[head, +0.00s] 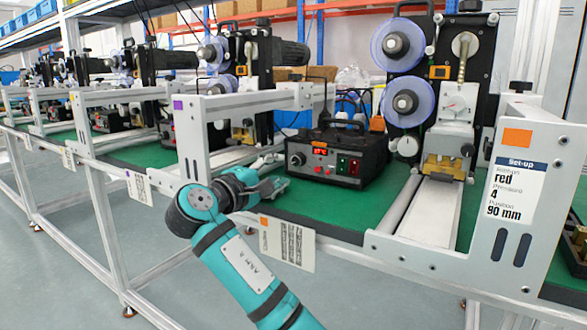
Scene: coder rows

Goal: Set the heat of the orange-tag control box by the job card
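The control box (337,160) is black with a carrying handle and stands on the green bench mat. An orange tag (377,124) shows at its top right. My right gripper (283,174) is left of the box front, fingers apart and seemingly empty. My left gripper is out of view.
An orange square (517,138) sits above the card. A coder with purple reels (404,45) stands behind right. A metal frame plate (192,140) with a purple tag is left of my gripper. A label sheet (287,243) hangs on the front rail. Similar stations recede left.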

